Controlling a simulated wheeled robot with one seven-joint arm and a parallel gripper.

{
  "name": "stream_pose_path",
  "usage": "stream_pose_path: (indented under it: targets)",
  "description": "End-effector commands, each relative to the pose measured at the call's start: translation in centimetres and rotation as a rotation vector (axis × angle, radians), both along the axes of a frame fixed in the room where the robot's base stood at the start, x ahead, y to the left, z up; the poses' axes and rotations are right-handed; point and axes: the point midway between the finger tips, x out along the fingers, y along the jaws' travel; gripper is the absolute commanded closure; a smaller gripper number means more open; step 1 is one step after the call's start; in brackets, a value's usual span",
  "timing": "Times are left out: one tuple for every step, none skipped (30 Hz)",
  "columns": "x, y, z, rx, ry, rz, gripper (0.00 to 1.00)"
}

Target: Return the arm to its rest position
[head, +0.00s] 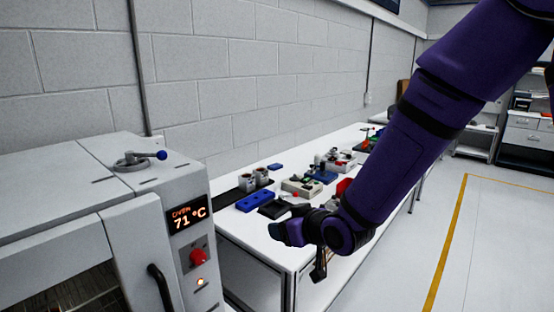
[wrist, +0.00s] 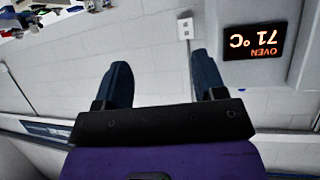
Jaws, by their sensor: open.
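My arm (head: 410,135) is purple and reaches down from the top right in the head view. My gripper (head: 280,236) is at its lower end, in front of the near end of the white table, partly hidden by the wrist. In the wrist view my gripper (wrist: 162,82) has its two dark blue fingers spread well apart with nothing between them. The wall lies behind them there.
An oven (head: 145,215) with a red knob and a display reading 71 °C stands at the left. The white table (head: 262,248) runs along the block wall and bears a blue block (head: 255,201), a black tray (head: 275,209) and several small parts. Open floor (head: 490,235) lies at the right.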

Motion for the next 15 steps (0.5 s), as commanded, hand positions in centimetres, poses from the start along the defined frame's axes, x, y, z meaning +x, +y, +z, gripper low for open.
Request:
stream_pose_path:
  targets:
    - [0.1, -1.4, 1.4, -0.028, 0.004, -0.027, 0.36]
    - [0.1, -2.2, 2.0, -0.046, 0.012, -0.043, 0.36]
    - [0.0, -3.4, 2.8, -0.070, 0.025, -0.066, 0.36]
    - [-0.1, -4.3, 3.3, -0.086, 0.035, -0.084, 0.36]
    - [-0.2, -5.1, 4.0, -0.102, 0.044, -0.101, 0.36]
    - [-0.4, -6.3, 4.7, -0.122, 0.057, -0.124, 0.36]
    - [-0.7, -7.2, 5.3, -0.137, 0.069, -0.143, 0.36]
    - [-0.9, -8.1, 5.9, -0.150, 0.080, -0.162, 0.36]
    - [-1.3, -9.2, 6.6, -0.168, 0.096, -0.186, 0.36]
    - [-1.7, -10.1, 7.2, -0.180, 0.108, -0.204, 0.36]
    - [-2.1, -10.9, 7.7, -0.191, 0.121, -0.223, 0.36]
    - [-2.6, -12.1, 8.4, -0.205, 0.140, -0.249, 0.36]
    - [-3.1, -12.9, 9.0, -0.215, 0.153, -0.268, 0.36]
    - [-3.6, -13.7, 9.5, -0.223, 0.166, -0.286, 0.36]
    - [-4.3, -14.8, 10.2, -0.233, 0.186, -0.311, 0.36]
